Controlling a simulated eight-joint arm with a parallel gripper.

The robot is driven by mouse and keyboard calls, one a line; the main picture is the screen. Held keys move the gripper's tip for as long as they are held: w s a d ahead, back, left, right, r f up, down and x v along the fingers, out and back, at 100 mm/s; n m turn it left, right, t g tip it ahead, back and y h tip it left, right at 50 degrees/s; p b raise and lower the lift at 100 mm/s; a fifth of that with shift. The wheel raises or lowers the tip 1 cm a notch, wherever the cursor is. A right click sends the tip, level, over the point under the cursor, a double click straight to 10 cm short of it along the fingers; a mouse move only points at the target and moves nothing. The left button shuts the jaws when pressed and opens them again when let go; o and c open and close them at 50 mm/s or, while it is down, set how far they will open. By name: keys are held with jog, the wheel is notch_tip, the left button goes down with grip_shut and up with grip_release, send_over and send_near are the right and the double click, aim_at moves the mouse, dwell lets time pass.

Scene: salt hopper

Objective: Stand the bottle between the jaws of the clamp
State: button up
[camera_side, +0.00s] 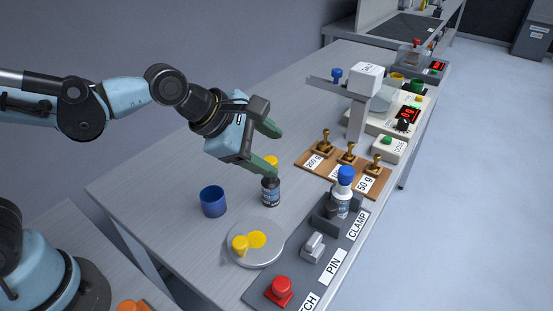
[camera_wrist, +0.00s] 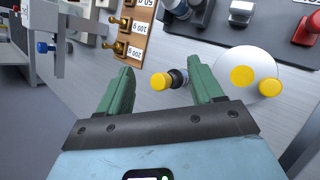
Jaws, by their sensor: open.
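A small dark bottle (camera_side: 271,192) with a pale label and a yellow cap stands upright on the table. It also shows in the wrist view (camera_wrist: 178,78), in the gap between my fingers. My gripper (camera_side: 271,148) is open and empty; its near green finger overlaps the bottle's upper part in the side view, and contact cannot be told. The dark grey clamp (camera_side: 324,213) is on a grey base at the right. A white-labelled bottle with a blue cap (camera_side: 345,176) stands upright at the clamp; its lower part is hidden by the clamp.
A blue cup (camera_side: 213,202) stands left of the yellow-capped bottle. A pale round dish (camera_side: 268,258) with yellow discs lies in front. The grey base carries a pin (camera_side: 313,246) and a red button (camera_side: 279,287).

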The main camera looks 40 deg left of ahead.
jog(key=s+a+m+y, duration=0.2)
jog(key=s+a+m, duration=0.2)
jog(key=a+m, duration=0.4)
jog(key=s+a+f+m+y, duration=0.1)
jog(key=s+a+m, duration=0.3)
jog(key=m, duration=1)
jog(key=a+y, duration=0.1)
jog(key=a, duration=0.2)
jog(key=shift+a+f+g, duration=0.3)
jog(key=shift+a, duration=0.05)
